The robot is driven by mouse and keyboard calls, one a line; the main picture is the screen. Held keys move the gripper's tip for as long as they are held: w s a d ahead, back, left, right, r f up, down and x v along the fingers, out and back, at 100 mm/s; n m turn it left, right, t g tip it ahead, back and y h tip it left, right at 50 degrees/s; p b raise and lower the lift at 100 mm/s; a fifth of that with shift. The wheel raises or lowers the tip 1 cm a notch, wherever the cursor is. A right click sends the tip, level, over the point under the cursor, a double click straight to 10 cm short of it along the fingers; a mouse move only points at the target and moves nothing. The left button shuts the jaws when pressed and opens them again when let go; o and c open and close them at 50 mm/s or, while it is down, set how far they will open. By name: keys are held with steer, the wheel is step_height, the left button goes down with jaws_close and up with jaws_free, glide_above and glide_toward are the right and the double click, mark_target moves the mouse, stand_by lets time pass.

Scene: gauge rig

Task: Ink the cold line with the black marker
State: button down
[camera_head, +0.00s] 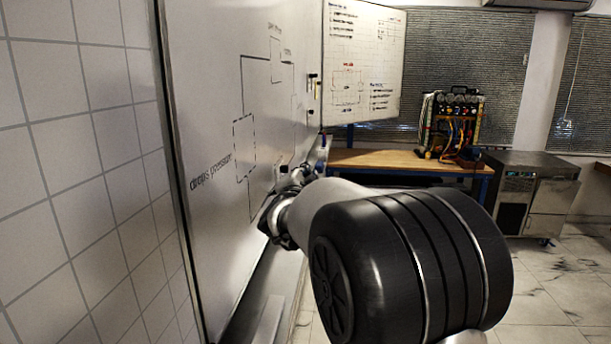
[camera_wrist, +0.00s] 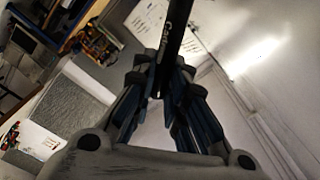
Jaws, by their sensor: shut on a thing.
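My gripper (camera_wrist: 168,78) is shut on a black marker (camera_wrist: 177,38) with pale lettering on its barrel, which points up out of the fingers in the wrist view. In the head view my gripper is at the lower part of the whiteboard (camera_head: 215,75), mostly hidden by my own arm, and the marker cannot be made out there. The whiteboard carries a black line diagram with a dashed box (camera_head: 244,148) beside the words "drops pressure" (camera_head: 211,173). Which stroke is the cold line, and whether the marker touches the board, I cannot tell.
A second whiteboard (camera_head: 385,60) with writing stands beyond, with markers (camera_head: 312,85) at the board edge. A wooden bench (camera_head: 385,160) holds a rig with coloured hoses (camera_head: 452,122). A steel cabinet (camera_head: 525,190) stands right. Tiled wall (camera_head: 85,140) borders the board's left; floor is clear at lower right.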

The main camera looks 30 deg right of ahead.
steer(key=b+v, duration=0.1)
steer(key=v, duration=0.9)
steer(key=shift+a, duration=0.2)
stand_by(0.6)
steer(key=shift+s+d+b, duration=0.1)
steer(key=shift+s+b, duration=0.1)
steer(key=shift+b, duration=0.15)
steer(key=shift+s+d+b, duration=0.15)
steer(key=shift+s+d, duration=0.4)
steer(key=shift+d, duration=0.25)
steer(key=shift+s+d+b, duration=0.2)
steer(key=shift+s+d, duration=0.35)
steer(key=shift+d, duration=0.25)
steer(key=shift+s+d+b, duration=0.15)
steer(key=shift+s+d, duration=0.4)
steer(key=shift+d, duration=0.25)
steer(key=shift+d, duration=0.1)
steer(key=shift+s+d, duration=0.4)
steer(key=shift+d, duration=0.2)
steer(key=shift+s+d, duration=0.45)
steer(key=shift+d, duration=0.15)
